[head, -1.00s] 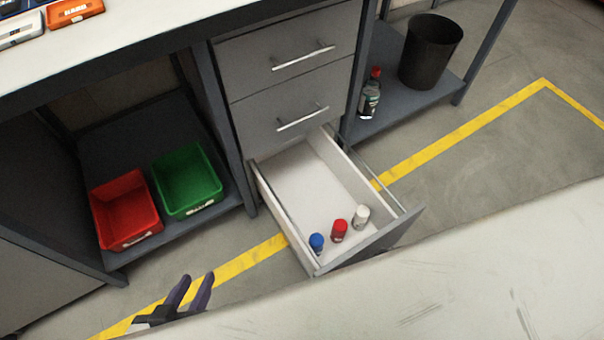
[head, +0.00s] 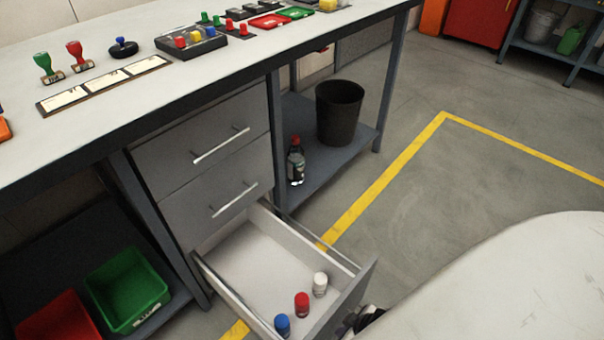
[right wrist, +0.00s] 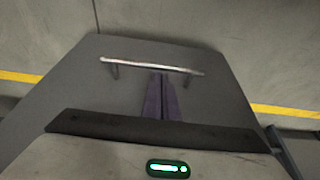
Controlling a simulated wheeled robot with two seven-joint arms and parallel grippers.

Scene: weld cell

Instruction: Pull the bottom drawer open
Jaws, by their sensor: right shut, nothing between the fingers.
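The bottom drawer (head: 255,262) of the grey cabinet stands pulled far out. Its inside is pale, and a blue-capped jar (head: 282,325), a red-capped jar (head: 302,305) and a white-capped jar (head: 320,285) stand near its front. In the right wrist view, the drawer front (right wrist: 100,95) carries a silver bar handle (right wrist: 140,65). My right gripper (right wrist: 160,78) is shut and empty, its dark purple fingertips just below the handle in the picture, not around it; contact is unclear. In the head view, only a dark part of it shows beyond the drawer front. My left gripper is not in view.
The two upper drawers (head: 205,170) are closed. A bottle (head: 296,165) and a black bin (head: 340,110) stand on the shelf right of the cabinet. Green (head: 128,290) and red (head: 58,318) bins are at lower left. Floor beyond the yellow line (head: 385,180) is clear.

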